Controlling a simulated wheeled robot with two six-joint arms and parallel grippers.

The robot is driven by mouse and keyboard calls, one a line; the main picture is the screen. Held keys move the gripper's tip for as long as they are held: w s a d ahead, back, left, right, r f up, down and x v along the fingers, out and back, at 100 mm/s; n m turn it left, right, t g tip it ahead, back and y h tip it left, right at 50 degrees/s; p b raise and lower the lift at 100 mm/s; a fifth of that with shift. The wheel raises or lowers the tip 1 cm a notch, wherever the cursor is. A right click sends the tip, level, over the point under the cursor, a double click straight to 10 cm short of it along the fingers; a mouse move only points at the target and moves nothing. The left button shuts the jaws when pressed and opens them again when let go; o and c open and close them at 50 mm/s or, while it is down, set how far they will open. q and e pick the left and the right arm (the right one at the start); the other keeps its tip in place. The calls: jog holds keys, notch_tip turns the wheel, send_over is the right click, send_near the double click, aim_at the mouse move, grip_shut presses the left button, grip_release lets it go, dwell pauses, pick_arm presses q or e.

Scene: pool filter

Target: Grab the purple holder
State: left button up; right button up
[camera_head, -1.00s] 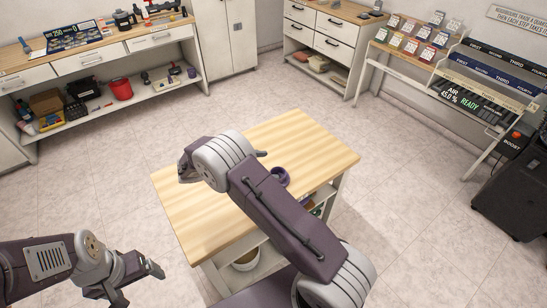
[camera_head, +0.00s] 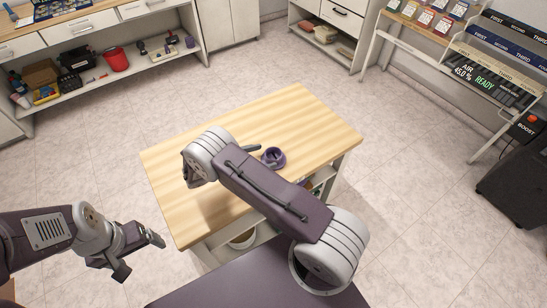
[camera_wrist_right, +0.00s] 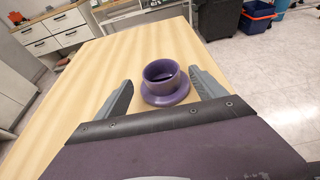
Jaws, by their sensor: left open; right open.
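The purple holder (camera_head: 273,157) is a round cup shape on a wider base, standing upright on the wooden table (camera_head: 300,110). In the right wrist view the holder (camera_wrist_right: 163,82) sits between and slightly beyond the two open fingers of my right gripper (camera_wrist_right: 160,92), with no clear contact. In the head view my right arm hides most of that gripper (camera_head: 250,147); a fingertip shows beside the holder. My left gripper (camera_head: 138,255) is open and empty, off the table's left front side.
The rest of the tabletop is clear. A workbench (camera_head: 90,28) with a red bucket (camera_head: 115,60) on its lower shelf stands at the back left. A display rack (camera_head: 490,70) and a black machine (camera_head: 515,185) stand at the right. Light floor surrounds the table.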

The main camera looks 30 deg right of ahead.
aim_at(279, 152)
jog(key=p+x, duration=0.1)
jog(key=x, duration=0.4)
jog(key=shift+d, duration=0.15)
jog(key=c, duration=0.3)
grip_shut()
